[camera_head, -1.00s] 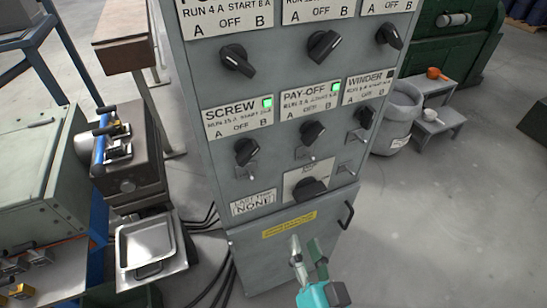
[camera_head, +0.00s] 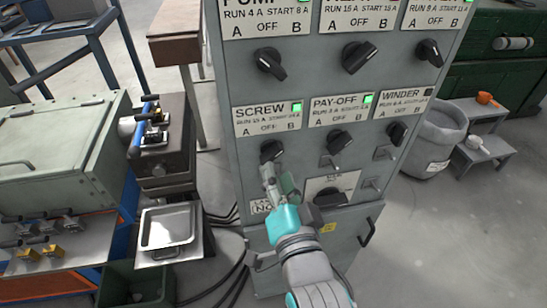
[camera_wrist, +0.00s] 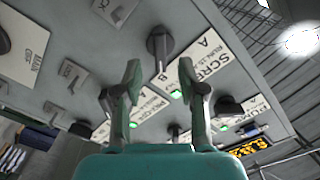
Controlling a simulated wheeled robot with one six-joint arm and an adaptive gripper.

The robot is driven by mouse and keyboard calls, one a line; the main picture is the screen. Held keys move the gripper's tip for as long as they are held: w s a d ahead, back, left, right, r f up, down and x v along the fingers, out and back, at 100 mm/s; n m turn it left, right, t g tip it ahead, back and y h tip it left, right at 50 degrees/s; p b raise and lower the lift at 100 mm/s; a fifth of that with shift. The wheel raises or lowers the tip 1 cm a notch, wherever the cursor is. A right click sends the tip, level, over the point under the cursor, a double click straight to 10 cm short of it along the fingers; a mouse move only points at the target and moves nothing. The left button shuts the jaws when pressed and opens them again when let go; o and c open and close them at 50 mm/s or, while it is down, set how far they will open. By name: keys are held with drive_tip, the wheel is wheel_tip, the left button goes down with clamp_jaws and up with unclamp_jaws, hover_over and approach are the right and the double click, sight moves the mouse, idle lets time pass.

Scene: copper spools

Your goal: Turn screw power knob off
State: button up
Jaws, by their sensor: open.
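The black screw power knob (camera_head: 271,151) sits on the grey panel below the white SCREW label (camera_head: 266,119). The green light (camera_head: 297,107) on that label is lit. I cannot tell exactly which mark the knob points to. My gripper (camera_head: 280,180) is just below the knob in the head view, its fingers pointing up at the panel. In the wrist view my gripper (camera_wrist: 159,74) is open and empty, and the knob (camera_wrist: 160,42) shows beyond the gap between the fingertips. The fingers look apart from it.
The PAY-OFF knob (camera_head: 339,140) is close on the right, the WINDER knob (camera_head: 397,132) farther right. A larger black knob (camera_head: 330,197) is below right. Upper-row knobs such as the PUMP knob (camera_head: 270,62) stick out above. A metal tray (camera_head: 169,228) stands at the left.

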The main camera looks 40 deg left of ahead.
sight(272, 159)
drive_tip(key=shift+x, duration=2.75)
drive_tip(key=shift+c, duration=0.3)
clamp_jaws()
